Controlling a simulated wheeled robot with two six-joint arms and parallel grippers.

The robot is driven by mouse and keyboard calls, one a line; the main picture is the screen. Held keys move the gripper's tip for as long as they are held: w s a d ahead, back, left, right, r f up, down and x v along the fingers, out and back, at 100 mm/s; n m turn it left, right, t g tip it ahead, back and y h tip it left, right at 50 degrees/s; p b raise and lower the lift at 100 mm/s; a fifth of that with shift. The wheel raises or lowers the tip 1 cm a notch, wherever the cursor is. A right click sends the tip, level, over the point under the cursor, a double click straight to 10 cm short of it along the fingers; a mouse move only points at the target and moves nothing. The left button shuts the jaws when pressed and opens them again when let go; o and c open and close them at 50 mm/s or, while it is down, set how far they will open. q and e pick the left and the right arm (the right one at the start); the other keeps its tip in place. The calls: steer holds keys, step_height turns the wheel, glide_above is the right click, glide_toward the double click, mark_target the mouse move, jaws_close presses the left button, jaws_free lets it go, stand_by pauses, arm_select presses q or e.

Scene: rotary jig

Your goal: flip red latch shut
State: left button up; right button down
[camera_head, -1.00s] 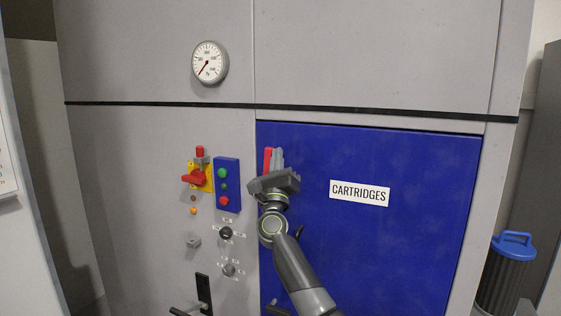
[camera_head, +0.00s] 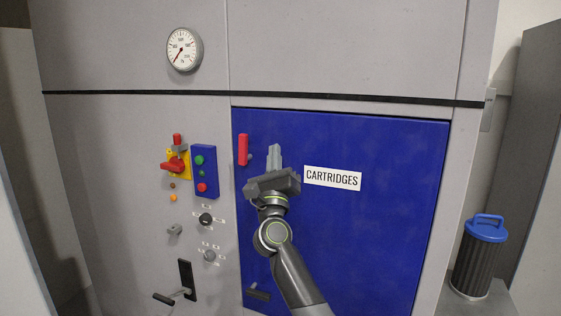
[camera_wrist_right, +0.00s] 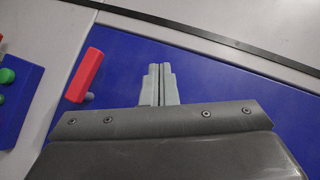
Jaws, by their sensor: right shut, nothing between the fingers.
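The red latch (camera_head: 243,149) is an upright red bar near the upper left corner of the blue door (camera_head: 390,200). In the right wrist view the red latch (camera_wrist_right: 84,75) is left of my fingers, tilted in the picture, with a small grey peg beside its lower end. My right gripper (camera_head: 274,152) is shut and empty, in front of the blue door just right of the latch. Its fingers also show close together in the wrist view (camera_wrist_right: 160,80); a gap separates them from the latch. My left gripper is not in view.
Left of the door are a red-and-yellow rotary switch (camera_head: 174,164), a blue button box (camera_head: 204,172), knobs and a black lever handle (camera_head: 186,278). A blue-lidded bin (camera_head: 480,255) stands at right.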

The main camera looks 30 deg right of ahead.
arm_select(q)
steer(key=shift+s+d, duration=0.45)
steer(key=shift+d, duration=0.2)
arm_select(e)
steer(key=s, duration=0.3)
steer(key=shift+s+a+f, duration=0.1)
steer(key=shift+s+a, duration=0.05)
steer(key=shift+s, duration=0.1)
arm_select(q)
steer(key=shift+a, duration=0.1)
